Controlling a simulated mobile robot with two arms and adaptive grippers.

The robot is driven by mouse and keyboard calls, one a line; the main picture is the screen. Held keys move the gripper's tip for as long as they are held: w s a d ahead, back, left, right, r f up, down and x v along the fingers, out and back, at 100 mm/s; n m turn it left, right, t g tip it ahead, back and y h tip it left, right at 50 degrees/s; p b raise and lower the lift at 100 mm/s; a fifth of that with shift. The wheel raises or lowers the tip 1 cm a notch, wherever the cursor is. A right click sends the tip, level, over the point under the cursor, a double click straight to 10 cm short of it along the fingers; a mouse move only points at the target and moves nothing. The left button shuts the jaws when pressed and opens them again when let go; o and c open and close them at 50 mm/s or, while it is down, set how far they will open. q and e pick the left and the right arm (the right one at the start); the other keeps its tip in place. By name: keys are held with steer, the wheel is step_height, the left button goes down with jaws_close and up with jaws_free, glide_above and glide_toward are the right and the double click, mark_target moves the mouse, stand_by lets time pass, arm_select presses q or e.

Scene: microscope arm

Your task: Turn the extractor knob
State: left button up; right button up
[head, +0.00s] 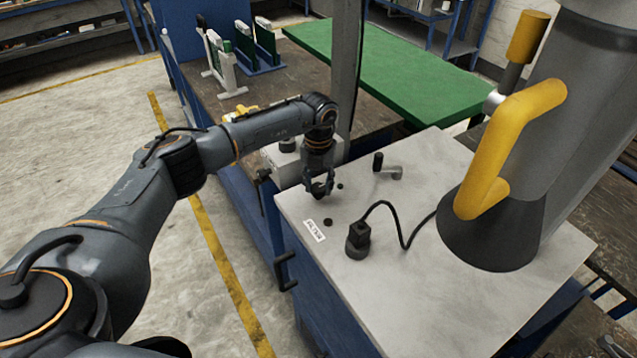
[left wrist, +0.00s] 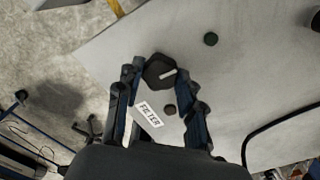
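A black faceted knob with a white pointer mark (left wrist: 160,71) sits on the light bench top, near its edge. In the head view the same knob (head: 319,189) is partly hidden by my left gripper (head: 319,184). The gripper points down over it. In the left wrist view the two fingertips of my left gripper (left wrist: 160,72) lie on either side of the knob, close against it, and appear to hold it. My right gripper is not in view.
A white FILTER label (head: 314,230) and a small black button (head: 328,222) are close by. A black plug with a cable (head: 358,240), a short lever (head: 388,168) and a grey column with a yellow handle (head: 500,150) stand further right. A post (head: 346,80) rises behind.

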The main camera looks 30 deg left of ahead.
arm_select(q)
steer(key=shift+f+m+b, duration=0.15)
steer(key=shift+m+b, duration=0.55)
steer(key=shift+b, duration=0.2)
steer(key=shift+m+b, duration=1.15)
steer(key=shift+m, duration=0.05)
steer(key=m+b, duration=0.3)
steer(key=m, duration=0.1)
steer(key=shift+m, duration=0.3)
steer(key=m+b, duration=0.3)
steer(key=m, duration=0.1)
steer(key=m+b, duration=0.2)
steer(key=m, duration=0.3)
steer(key=shift+r, duration=0.2)
steer(key=shift+m, duration=0.3)
steer(key=o, duration=1.2)
